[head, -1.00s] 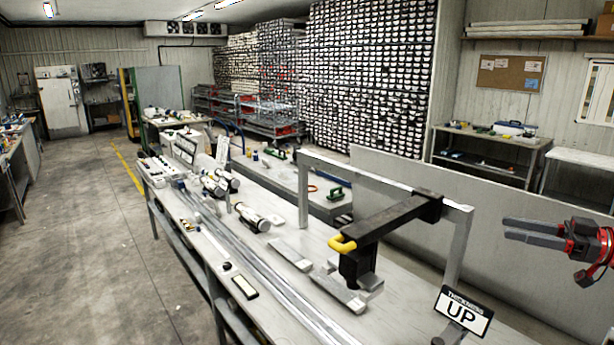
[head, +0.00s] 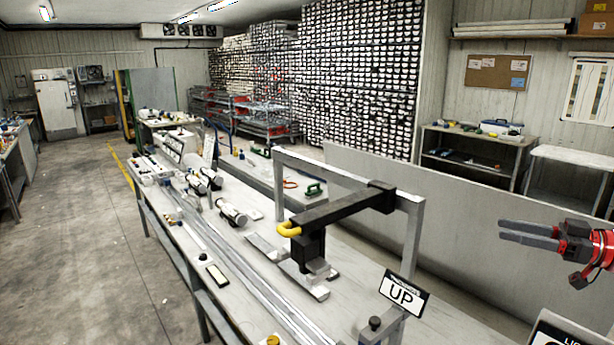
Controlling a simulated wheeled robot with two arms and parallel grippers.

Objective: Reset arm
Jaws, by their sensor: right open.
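My right gripper (head: 528,235) shows at the right side of the head view, with two dark grey fingers pointing left and a red and black wrist behind them. The fingers are apart and nothing is between them. It is in the air in front of the grey panel, to the right of the workbench and clear of it. My left gripper is out of view.
A long workbench (head: 240,285) runs away from me, carrying a metal frame with a black arm and yellow handle (head: 289,230). An "UP" sign (head: 403,295) stands near its front. White cylinders (head: 232,213) lie farther back. Open floor (head: 90,240) is on the left.

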